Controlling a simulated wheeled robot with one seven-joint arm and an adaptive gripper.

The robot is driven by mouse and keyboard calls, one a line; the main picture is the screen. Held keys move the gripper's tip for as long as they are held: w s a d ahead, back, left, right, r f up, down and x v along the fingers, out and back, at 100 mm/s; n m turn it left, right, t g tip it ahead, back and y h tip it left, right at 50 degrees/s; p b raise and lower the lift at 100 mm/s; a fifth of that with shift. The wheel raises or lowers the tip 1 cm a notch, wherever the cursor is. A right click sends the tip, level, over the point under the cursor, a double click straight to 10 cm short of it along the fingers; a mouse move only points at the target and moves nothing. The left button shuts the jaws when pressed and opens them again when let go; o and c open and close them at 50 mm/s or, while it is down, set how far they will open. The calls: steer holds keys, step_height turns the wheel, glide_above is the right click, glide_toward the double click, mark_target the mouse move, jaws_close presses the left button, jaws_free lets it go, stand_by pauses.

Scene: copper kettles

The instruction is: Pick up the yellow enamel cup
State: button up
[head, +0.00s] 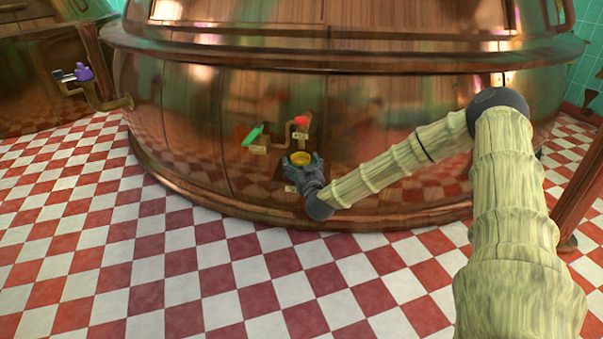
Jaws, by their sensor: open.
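The yellow enamel cup (300,158) is small in the head view, low against the front of the big copper kettle. My gripper (301,161) is at the cup, with its dark fingers on the near side and to the left and right of it. The jaws are open. The lower part of the cup is hidden behind the gripper. I cannot tell whether the fingers touch the cup, or what the cup rests on.
The copper kettle (200,120) fills the back. A green-handled object (252,136) is left of the cup, and a red-topped one (301,121) is just above it. A purple object (84,73) is at the far left. The checkered floor (180,280) in front is clear.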

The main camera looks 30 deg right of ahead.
steer(key=c, duration=1.2)
steer(key=shift+r, duration=0.15)
steer(key=shift+c, duration=0.2)
